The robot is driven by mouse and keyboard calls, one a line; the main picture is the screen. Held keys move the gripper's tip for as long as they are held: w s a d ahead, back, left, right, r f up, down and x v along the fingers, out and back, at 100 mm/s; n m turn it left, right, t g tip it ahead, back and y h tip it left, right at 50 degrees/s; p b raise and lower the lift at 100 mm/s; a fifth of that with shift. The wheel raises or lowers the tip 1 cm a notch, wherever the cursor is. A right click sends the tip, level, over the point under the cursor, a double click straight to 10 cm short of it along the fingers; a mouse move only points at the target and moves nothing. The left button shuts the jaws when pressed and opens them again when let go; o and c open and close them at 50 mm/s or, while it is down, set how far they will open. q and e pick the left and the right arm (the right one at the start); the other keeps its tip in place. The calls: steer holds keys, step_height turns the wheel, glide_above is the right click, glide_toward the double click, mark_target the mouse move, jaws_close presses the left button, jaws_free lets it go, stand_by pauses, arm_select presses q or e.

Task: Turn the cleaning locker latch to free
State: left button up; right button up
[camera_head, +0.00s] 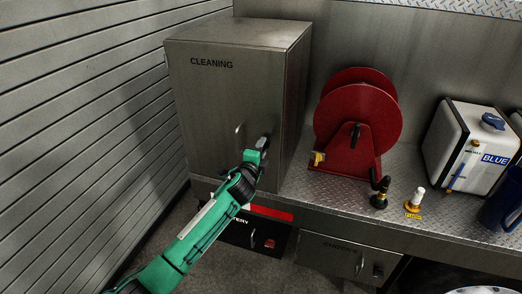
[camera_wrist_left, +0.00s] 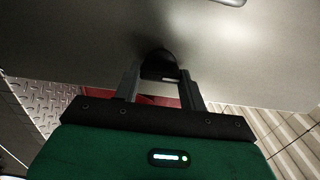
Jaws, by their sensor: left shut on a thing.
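The cleaning locker (camera_head: 218,105) is a grey metal cabinet marked CLEANING, standing at the back left with its door shut. A metal handle (camera_head: 239,140) is on its door. My left gripper (camera_head: 262,146) is at the right side of the door, just right of the handle. In the left wrist view, my left gripper (camera_wrist_left: 160,82) has its fingers shut on the black rounded latch (camera_wrist_left: 157,65) on the door face (camera_wrist_left: 90,40). The latch's turn position is hard to tell, as the fingers cover its sides. My right gripper is not in view.
A red hose reel (camera_head: 345,125) stands right of the locker on the diamond-plate counter (camera_head: 335,195). A white box marked BLUE (camera_head: 460,145) and small fittings (camera_head: 380,195) are further right. Drawers (camera_head: 340,255) lie below the counter. A slatted wall (camera_head: 80,110) is at left.

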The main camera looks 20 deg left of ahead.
arm_select(q)
steer(key=o, duration=1)
steer(key=shift+s, duration=0.1)
steer(key=s+b, duration=0.1)
steer(key=s, duration=0.3)
steer(key=s+b, duration=0.1)
steer(key=s, duration=0.4)
steer(key=s+b, duration=0.2)
steer(key=s, duration=0.2)
steer(key=shift+s+a, duration=0.25)
steer(key=shift+s, duration=0.05)
steer(key=shift+f, duration=0.1)
